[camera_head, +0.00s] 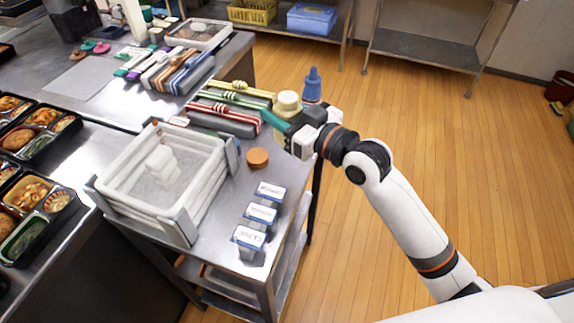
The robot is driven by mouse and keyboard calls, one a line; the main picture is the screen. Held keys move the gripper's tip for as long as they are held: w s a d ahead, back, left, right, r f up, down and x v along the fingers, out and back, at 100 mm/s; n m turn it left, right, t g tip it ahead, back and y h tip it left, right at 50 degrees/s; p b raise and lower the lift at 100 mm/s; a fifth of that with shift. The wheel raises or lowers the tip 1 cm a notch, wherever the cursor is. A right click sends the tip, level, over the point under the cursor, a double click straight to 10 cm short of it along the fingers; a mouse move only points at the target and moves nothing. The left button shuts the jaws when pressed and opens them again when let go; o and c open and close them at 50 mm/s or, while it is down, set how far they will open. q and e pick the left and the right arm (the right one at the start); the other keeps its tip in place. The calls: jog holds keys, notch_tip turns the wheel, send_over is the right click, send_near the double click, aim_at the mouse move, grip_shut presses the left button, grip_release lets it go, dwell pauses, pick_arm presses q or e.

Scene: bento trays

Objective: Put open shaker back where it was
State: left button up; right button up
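My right gripper (276,122) reaches in from the right over the far right corner of the metal cart; a green fingertip shows at its left end. A cream-yellow round-topped container (288,101) stands just behind it, and a blue bottle with a narrow nozzle (312,84) is beside that. The gripper hides their lower parts, and I cannot tell whether it touches either or how far its fingers are apart. An orange-brown round piece (257,158) lies on the cart top, left of the gripper. I cannot tell which thing is the open shaker. My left gripper is out of view.
A clear tray (190,205) fills the cart's left side. Three label-topped containers (261,213) stand in a row at its right front. Striped wrapped boxes (222,120) lie at the back. Bento trays (42,150) are on the left counter. Bare cart top shows around the orange piece.

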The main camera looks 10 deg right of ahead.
notch_tip(320, 180, down, 9)
jog(key=shift+w+d+r+b, duration=0.1)
jog(key=shift+b, duration=0.4)
jog(key=shift+f, duration=0.3)
jog(key=shift+f, duration=0.15)
jog(key=o, duration=0.6)
jog(key=shift+c, duration=0.2)
